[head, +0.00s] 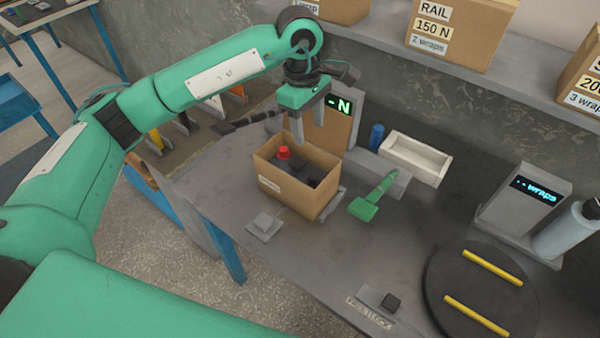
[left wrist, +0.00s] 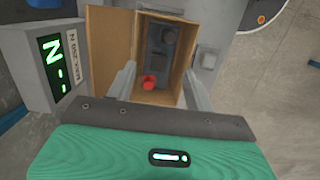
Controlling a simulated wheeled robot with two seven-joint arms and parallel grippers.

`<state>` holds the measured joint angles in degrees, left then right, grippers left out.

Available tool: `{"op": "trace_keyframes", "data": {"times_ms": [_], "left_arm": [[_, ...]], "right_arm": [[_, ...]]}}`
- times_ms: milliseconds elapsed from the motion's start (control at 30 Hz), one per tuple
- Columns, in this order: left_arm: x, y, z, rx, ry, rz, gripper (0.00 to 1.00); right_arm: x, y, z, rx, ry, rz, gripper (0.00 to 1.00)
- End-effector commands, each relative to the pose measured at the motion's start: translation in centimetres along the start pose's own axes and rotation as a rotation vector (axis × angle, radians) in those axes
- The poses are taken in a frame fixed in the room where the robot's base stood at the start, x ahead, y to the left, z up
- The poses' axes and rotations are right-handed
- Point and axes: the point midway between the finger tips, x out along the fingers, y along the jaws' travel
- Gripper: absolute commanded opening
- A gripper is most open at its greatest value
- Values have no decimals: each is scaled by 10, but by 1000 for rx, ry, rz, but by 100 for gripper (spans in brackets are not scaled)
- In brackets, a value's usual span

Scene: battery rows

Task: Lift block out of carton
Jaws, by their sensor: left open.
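An open cardboard carton (head: 285,193) stands on the grey table below my left gripper. Inside it lies a dark block (head: 308,174) with a red knob (head: 283,153) on it. In the left wrist view the carton (left wrist: 109,50) shows from above, with the dark block (left wrist: 160,45) inside and the red knob (left wrist: 150,82) towards the near end. My left gripper (head: 309,125) is open and points down above the carton. Its two fingers (left wrist: 158,85) show on either side of the carton's near part in the left wrist view, with nothing between them held. My right gripper is not in view.
A display post reading "-N" (head: 338,115) stands close behind the carton. A green tool (head: 372,197), a white tray (head: 415,158) and a blue cylinder (head: 376,136) are to the right. A black turntable with yellow bars (head: 470,300) is at the front right. Boxes sit on a shelf behind.

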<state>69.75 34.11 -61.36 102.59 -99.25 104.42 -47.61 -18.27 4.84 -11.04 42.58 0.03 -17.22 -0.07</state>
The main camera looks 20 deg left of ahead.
Motion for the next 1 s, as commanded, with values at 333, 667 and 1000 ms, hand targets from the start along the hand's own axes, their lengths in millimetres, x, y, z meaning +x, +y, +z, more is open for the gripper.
{"op": "trace_keyframes", "data": {"times_ms": [333, 667, 1000], "left_arm": [[16, -3, -30, -10, 116, -26, 53], [68, -3, -35, -9, 113, -22, 53], [98, -6, -38, -10, 111, -25, 53]], "right_arm": [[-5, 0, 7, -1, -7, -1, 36], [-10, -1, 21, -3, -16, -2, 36], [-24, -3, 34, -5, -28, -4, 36]]}}
